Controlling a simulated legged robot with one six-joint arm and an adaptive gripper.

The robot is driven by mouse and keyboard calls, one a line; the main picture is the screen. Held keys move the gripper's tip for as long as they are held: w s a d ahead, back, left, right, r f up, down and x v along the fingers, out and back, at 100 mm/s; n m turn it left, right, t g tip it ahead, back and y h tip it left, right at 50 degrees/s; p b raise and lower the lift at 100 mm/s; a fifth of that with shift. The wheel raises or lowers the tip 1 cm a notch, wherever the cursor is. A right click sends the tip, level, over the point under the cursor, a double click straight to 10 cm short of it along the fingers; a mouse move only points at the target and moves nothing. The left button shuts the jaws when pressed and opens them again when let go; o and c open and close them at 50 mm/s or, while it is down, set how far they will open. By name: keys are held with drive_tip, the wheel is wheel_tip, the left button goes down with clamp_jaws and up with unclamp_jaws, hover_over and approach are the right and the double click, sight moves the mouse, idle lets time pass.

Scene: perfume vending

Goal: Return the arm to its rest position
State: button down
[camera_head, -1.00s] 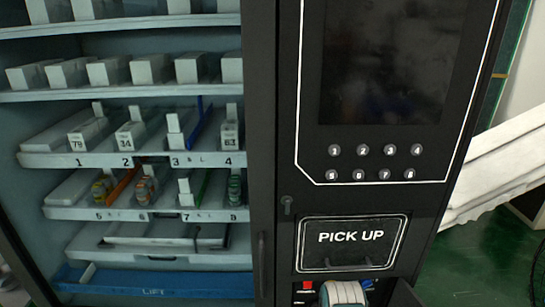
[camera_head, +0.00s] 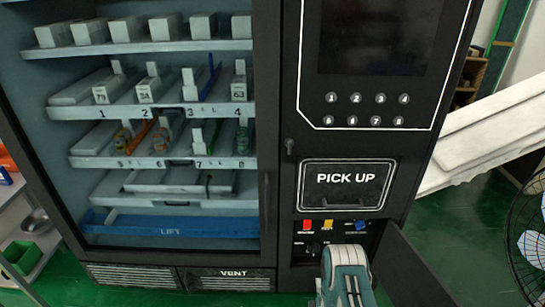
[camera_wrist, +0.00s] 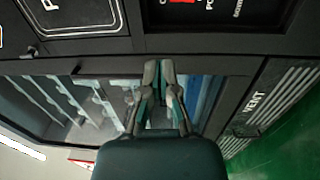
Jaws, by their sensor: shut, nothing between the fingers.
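My arm rises from the bottom of the head view, in front of the lower right part of the vending machine (camera_head: 280,150). In the wrist view my gripper (camera_wrist: 158,66) points at the machine's front, its two fingertips together with nothing between them. The wrist view is turned on its side, with the glass compartment and the black panel strip beyond the fingers. The fingertips do not show clearly in the head view. The pick-up flap (camera_head: 345,186) is shut, above and behind the arm.
A small black door (camera_head: 412,268) stands open to the right of my arm. Red, yellow and blue controls (camera_head: 327,225) sit in the recess beside it. A fan (camera_head: 527,240) stands at the far right. A shelf with a green bin (camera_head: 20,257) is at the left. Green floor shows at right.

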drive_tip(key=w+r+m+g, duration=0.1)
drive_tip(key=w+r+m, duration=0.1)
drive_tip(key=w+r, duration=0.45)
drive_tip(key=w+r+m+g, duration=0.2)
drive_tip(key=w+r, duration=0.2)
drive_tip(key=r, duration=0.6)
drive_tip(key=s+r+m+g, duration=0.3)
drive_tip(key=r+m, duration=0.2)
drive_tip(key=r, duration=1.3)
drive_tip(key=s+r+m+g, duration=0.4)
drive_tip(key=s+r, duration=0.7)
drive_tip(key=s, duration=0.4)
drive_tip(key=s+r+m+g, duration=0.3)
drive_tip(key=s+m, duration=0.2)
drive_tip(key=s, duration=1.6)
drive_tip(key=shift+a+r, duration=0.15)
drive_tip(key=shift+a, duration=0.3)
